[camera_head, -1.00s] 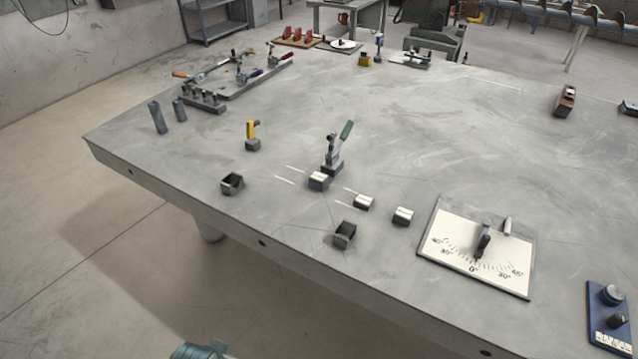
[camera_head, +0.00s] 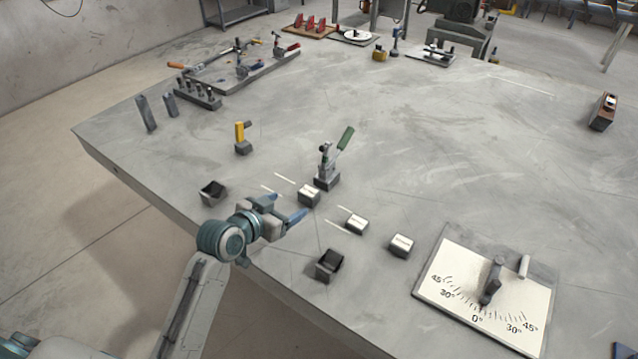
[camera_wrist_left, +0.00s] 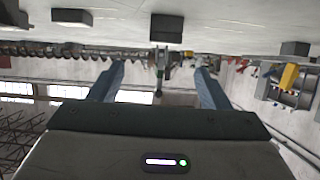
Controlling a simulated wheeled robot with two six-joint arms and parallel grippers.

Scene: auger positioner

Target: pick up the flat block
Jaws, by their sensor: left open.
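Three small grey blocks with white tops stand in a slanting row on the table: a left one (camera_head: 309,196), a middle one (camera_head: 357,224) and a right one (camera_head: 401,246). I cannot tell which is the flat block. My left gripper (camera_head: 290,205) is open and empty, with its blue fingers just in front of the left block, pointing toward it. The left wrist view looks upside down; a dark block (camera_wrist_left: 166,28) shows there beyond and between the open fingers (camera_wrist_left: 159,68). My right gripper is not in view.
A green-handled clamp (camera_head: 328,170) stands right behind the left block. Open dark boxes lie to the left (camera_head: 213,193) and in front (camera_head: 329,265). A yellow-topped piece (camera_head: 241,138) stands farther left. An angle-scale board (camera_head: 450,285) lies at right. The table's far middle is clear.

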